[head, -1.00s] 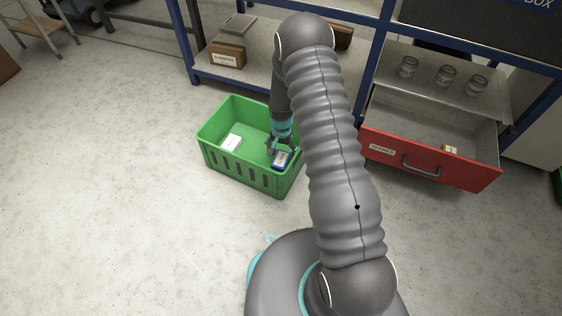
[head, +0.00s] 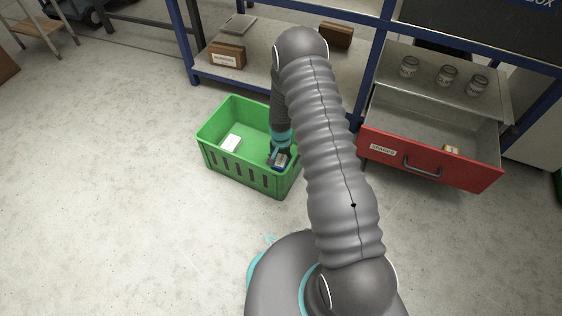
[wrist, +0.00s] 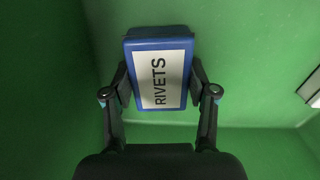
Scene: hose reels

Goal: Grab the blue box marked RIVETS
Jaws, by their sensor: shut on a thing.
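The blue box marked RIVETS (wrist: 160,72) has a white label and sits between the two fingers of my gripper (wrist: 160,90) in the wrist view. The fingers touch its left and right sides, so my gripper is shut on it. In the head view the blue box (head: 281,162) is inside the green crate (head: 235,172), near its right front corner. My gripper (head: 279,157) reaches down into the crate there and partly hides the box.
A white box (head: 231,143) lies in the left part of the crate; its edge shows at right in the wrist view (wrist: 312,88). An open red drawer (head: 430,165) and a blue-framed shelf (head: 190,45) stand behind and right. Floor at left is clear.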

